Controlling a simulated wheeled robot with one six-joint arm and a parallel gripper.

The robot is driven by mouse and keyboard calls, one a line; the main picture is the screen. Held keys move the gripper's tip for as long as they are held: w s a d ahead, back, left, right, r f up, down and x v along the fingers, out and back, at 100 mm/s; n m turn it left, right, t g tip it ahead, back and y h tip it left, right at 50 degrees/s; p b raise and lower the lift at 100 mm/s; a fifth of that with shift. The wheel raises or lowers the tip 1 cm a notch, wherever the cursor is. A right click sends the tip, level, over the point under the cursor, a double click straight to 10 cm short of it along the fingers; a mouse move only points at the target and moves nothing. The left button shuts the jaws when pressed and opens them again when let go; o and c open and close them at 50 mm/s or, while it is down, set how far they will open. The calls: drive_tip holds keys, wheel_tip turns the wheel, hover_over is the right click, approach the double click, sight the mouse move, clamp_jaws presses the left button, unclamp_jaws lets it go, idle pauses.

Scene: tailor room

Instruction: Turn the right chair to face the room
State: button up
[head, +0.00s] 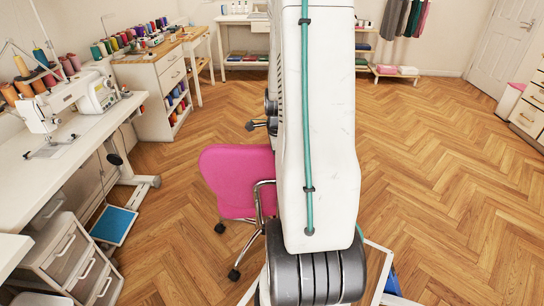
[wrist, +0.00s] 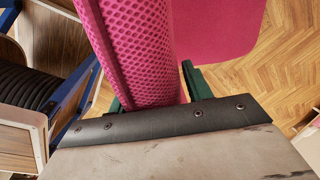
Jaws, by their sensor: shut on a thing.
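A pink office chair (head: 235,180) with a chrome frame and black castors stands mid-floor in the head view, partly hidden behind my arm. It is the only chair I can make out. In the wrist view its pink mesh backrest (wrist: 130,50) runs between my gripper's dark green fingers, with a smooth pink part of the chair at the upper right. My gripper (wrist: 157,92) is shut on the backrest edge. In the head view my arm covers the grip, so the chair's exact facing is hard to tell.
A sewing table (head: 85,130) with a machine and drawers (head: 70,260) stands at the left, a blue pedal (head: 113,225) beneath. A thread cabinet (head: 150,90) is behind it. The herringbone floor (head: 430,160) at right is open. White drawers (head: 528,105) stand at the far right.

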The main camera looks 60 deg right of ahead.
drive_tip(key=shift+w, duration=0.1)
idle(0.3)
drive_tip(key=o, duration=1.4)
drive_tip(key=shift+a, duration=0.1)
drive_tip(key=shift+s+a+r, duration=0.1)
drive_tip(key=shift+r, duration=1.2)
drive_tip(key=shift+s+a+r, duration=0.1)
drive_tip(key=shift+a+r, duration=0.05)
drive_tip(key=shift+r, duration=1.1)
drive_tip(key=shift+s+a+r, duration=0.1)
drive_tip(key=shift+r, duration=1.2)
